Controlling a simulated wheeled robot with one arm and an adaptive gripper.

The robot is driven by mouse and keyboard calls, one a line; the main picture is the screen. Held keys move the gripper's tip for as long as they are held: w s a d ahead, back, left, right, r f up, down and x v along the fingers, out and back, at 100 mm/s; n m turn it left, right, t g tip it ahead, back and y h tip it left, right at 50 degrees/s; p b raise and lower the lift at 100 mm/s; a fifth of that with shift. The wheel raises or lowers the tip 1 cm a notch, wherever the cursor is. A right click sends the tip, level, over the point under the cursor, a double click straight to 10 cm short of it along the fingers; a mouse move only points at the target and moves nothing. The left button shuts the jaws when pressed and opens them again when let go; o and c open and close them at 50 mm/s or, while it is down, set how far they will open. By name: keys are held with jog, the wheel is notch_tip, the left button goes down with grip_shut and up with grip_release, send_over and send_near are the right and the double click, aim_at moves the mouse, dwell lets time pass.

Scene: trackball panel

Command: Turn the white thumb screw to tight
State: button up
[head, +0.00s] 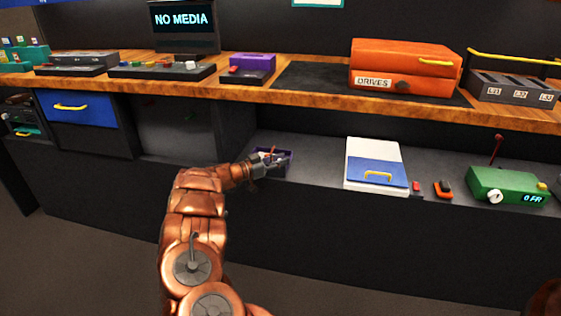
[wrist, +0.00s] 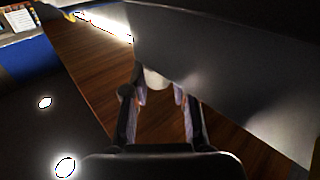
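My gripper (head: 268,163) is at the lower shelf in the head view, over or in front of a small purple tray (head: 287,154). In the wrist view its two fingers (wrist: 160,96) stand apart. A pale rounded thing (wrist: 155,77) shows just beyond the fingertips, partly hidden; I cannot tell what it is. A white knob (head: 494,197) is on the front of a green box (head: 508,182) at the right of the shelf, well away from my gripper. A small white piece (head: 190,65) is on a dark control panel on the bench. I cannot tell which is the thumb screw.
The wooden bench (head: 310,100) overhangs the shelf. A white box with a blue front (head: 376,165) and small red pieces (head: 442,189) stand between my gripper and the green box. An orange case (head: 405,66) and a purple block (head: 250,64) are on the bench.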

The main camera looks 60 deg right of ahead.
jog(key=o, duration=0.4)
jog(key=v, duration=1.2)
jog(key=shift+f, duration=0.1)
